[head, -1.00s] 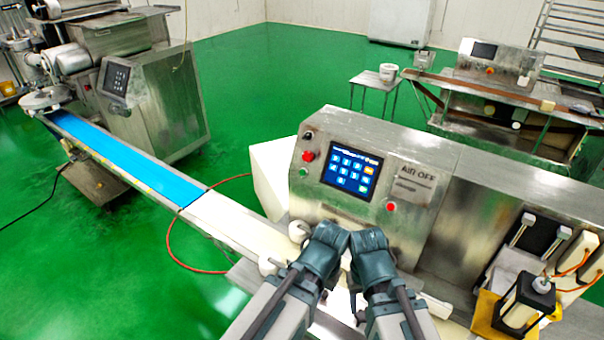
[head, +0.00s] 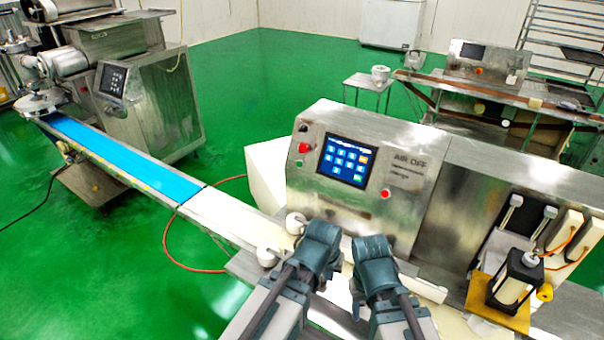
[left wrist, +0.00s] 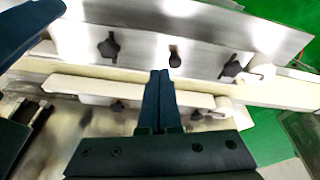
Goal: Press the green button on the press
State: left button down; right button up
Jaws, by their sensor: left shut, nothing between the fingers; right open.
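The press (head: 410,205) is a steel machine at centre right in the head view. Its green button (head: 299,163) is small and sits on the left of the front panel, below a red button (head: 304,147) and left of the blue touchscreen (head: 346,160). My left gripper (head: 322,236) is below the panel, to the lower right of the green button and apart from it. In the left wrist view its fingers (left wrist: 160,78) are shut and empty over a pale conveyor edge. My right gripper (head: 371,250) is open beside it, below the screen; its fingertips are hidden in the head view.
A conveyor with a blue belt (head: 120,160) runs from the press to another machine (head: 150,100) at upper left. Another red button (head: 385,194) sits right of the screen. A black-framed unit on a yellow base (head: 498,318) stands at lower right. Green floor is open behind.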

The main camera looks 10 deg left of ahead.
pick_arm(q)
jog(key=w+n+t+h+b, duration=0.2)
jog(key=w+n+t+b, duration=0.15)
jog(key=w, duration=0.65)
jog(key=n+t+y+b, duration=0.3)
jog(key=n+t+b, duration=0.2)
jog(key=n+t, duration=0.6)
send_near(299, 164)
jog(key=s+d, duration=0.2)
pick_arm(e)
notch_tip(299, 164, down, 9)
jog(key=shift+r, duration=0.1)
pick_arm(q)
jog(key=a+r+n+t+y, duration=0.2)
jog(key=a+r+n+y, duration=0.1)
jog(key=a+r+n, duration=0.1)
jog(key=shift+w+a+r+n+b, duration=0.25)
jog(key=shift+a+n+b, duration=0.15)
jog(key=shift+a, duration=0.35)
pick_arm(e)
jog(key=shift+f, duration=0.6)
pick_arm(q)
jog(key=shift+t, duration=0.25)
jog(key=w+d+f+b, duration=0.2)
jog(key=w+f+b, duration=0.2)
jog(key=w, duration=0.3)
jog(key=shift+d, duration=0.4)
pick_arm(e)
jog(key=shift+f, duration=2)
